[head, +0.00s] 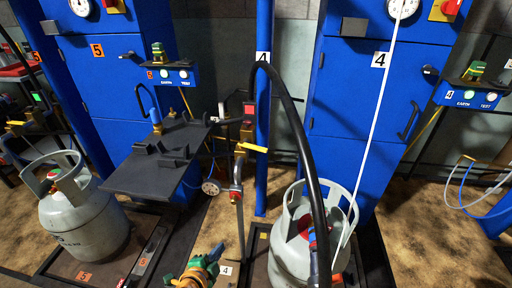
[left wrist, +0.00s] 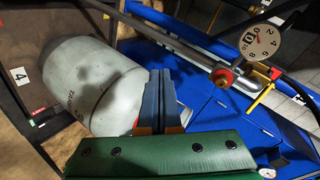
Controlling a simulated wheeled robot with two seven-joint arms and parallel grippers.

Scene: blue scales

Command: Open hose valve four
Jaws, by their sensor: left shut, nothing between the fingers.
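In the head view, a yellow lever handle (head: 252,148) sits on the hose pipe (head: 238,180) beside the blue post labelled 4 (head: 262,100). A black hose (head: 298,112) curves from the post top down to the grey gas cylinder (head: 290,253). My left gripper (head: 214,254) is low in the head view, below the valve and left of the cylinder, apart from both. In the left wrist view its fingers (left wrist: 161,98) are together and empty. That view also shows a yellow handle (left wrist: 262,97) beyond the fingers to the right. My right gripper is not in view.
Blue cabinet four (head: 360,100) stands behind the cylinder. A dark shelf (head: 150,178) juts out left of the pipe. A pressure gauge (head: 211,187) hangs near the pipe. Another grey cylinder (head: 85,225) stands at the left.

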